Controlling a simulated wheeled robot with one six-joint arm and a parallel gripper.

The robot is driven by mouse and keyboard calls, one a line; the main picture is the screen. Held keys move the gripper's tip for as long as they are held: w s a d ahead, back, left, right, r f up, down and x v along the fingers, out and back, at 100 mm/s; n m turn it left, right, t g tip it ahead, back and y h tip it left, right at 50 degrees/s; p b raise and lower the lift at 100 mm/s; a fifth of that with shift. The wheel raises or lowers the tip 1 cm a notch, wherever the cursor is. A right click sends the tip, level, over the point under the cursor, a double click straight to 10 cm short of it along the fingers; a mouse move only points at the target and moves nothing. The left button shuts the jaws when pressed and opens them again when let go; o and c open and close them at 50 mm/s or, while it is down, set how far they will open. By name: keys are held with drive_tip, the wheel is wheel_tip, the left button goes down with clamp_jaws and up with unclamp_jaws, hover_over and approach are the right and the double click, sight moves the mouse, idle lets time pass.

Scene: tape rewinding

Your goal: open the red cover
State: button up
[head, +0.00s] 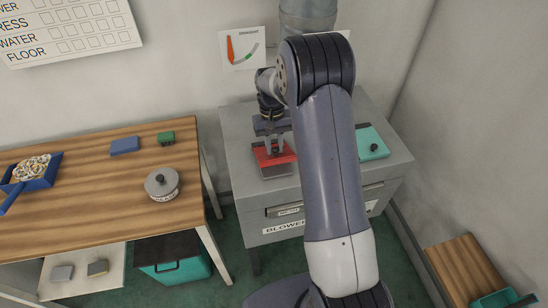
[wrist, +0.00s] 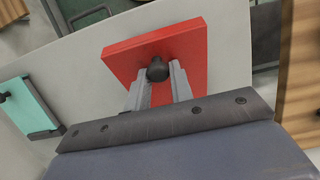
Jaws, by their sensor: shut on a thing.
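The red cover (head: 265,153) lies on top of the grey blower cabinet (head: 237,155), toward its left side. In the wrist view the red cover (wrist: 188,48) is a flat red square with a round black knob (wrist: 158,69) near its near edge. My gripper (head: 274,150) points down at the red cover, and its fingers (wrist: 158,80) are shut on the black knob, one on each side. In the head view the knob is hidden by my gripper. A greyish panel (head: 278,170) shows just in front of the red cover.
A teal cover (head: 372,143) with a black knob sits on the cabinet's right side.

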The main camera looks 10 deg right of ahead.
drive_tip(key=shift+w+r+g, duration=0.9)
drive_tip(key=shift+w+g, duration=0.05)
drive_tip(key=shift+g, duration=0.35)
drive_tip(key=o, duration=0.8)
drive_tip(key=shift+s, duration=0.1)
drive_tip(key=shift+c, duration=0.2)
wheel_tip(320, 180, up, 9)
